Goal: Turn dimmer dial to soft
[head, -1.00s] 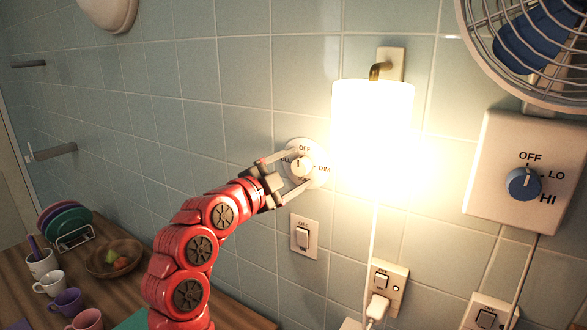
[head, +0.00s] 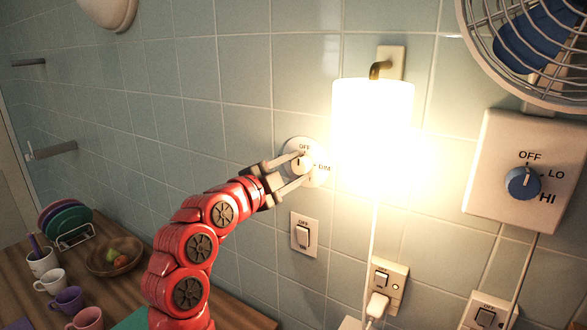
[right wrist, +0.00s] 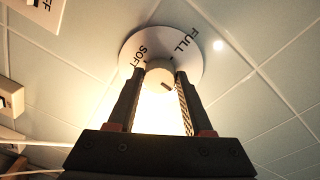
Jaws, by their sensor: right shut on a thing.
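The dimmer dial is a round white plate (head: 318,152) on the tiled wall with a small pale knob (head: 302,164) at its centre. In the head view "OFF" shows at its top and "DIM" at its right. In the right wrist view "SOFT" and "FULL" show on the plate (right wrist: 190,67), and the knob (right wrist: 158,80) has a dark mark. My right gripper (head: 304,167) is shut on the knob, one finger on each side, as the right wrist view (right wrist: 160,77) also shows. The fingers hide part of the dial. My left gripper is not in view.
A brightly lit lamp (head: 372,125) hangs just right of the dial. A switch (head: 305,234) is below it. A fan control with a blue knob (head: 522,183) is at right. Mugs (head: 68,300), a bowl (head: 114,262) and a plate rack stand on the counter at lower left.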

